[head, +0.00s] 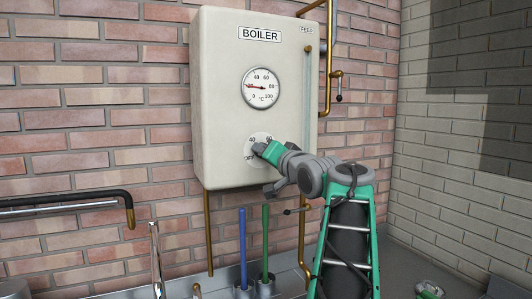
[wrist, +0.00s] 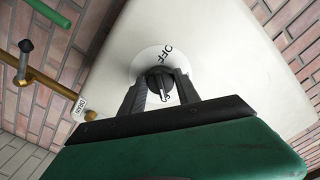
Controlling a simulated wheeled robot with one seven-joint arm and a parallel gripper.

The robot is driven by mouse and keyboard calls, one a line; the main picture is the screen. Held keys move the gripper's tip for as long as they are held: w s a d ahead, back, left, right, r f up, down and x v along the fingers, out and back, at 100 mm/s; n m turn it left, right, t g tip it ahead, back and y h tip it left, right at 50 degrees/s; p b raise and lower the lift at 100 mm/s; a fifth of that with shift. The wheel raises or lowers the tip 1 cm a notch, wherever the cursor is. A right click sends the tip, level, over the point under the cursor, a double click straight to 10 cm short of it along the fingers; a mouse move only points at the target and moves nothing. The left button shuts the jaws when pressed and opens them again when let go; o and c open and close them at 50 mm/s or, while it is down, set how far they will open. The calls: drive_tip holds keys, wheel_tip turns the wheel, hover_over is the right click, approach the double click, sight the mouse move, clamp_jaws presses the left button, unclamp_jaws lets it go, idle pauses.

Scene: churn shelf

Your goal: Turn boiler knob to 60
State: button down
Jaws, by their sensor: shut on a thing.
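The boiler (head: 222,120) is a cream box on the brick wall. Its round gauge (head: 261,88) has a red needle pointing left, near 20. The knob dial (head: 253,138) below shows 40, 60 and OFF marks in the head view. The dark knob (wrist: 158,78) shows in the wrist view, with a light pointer line and OFF above it on the white dial plate. My gripper (wrist: 160,92) is shut on the knob, one finger on each side. In the head view my gripper (head: 260,149) hides most of the knob, so its setting is hard to read there.
Brass pipes (head: 325,100) with a valve run along the boiler's right side. Below are a counter with a blue rod (head: 242,235) and a green rod (head: 265,240) in holders. A black and brass spout (head: 128,205) is at left.

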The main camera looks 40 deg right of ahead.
idle(0.5)
drive_tip(key=c, duration=0.9)
unclamp_jaws()
drive_tip(key=b+v, duration=0.1)
drive_tip(key=v, duration=0.7)
drive_tip(key=shift+b, duration=0.4)
drive_tip(key=shift+w, duration=0.1)
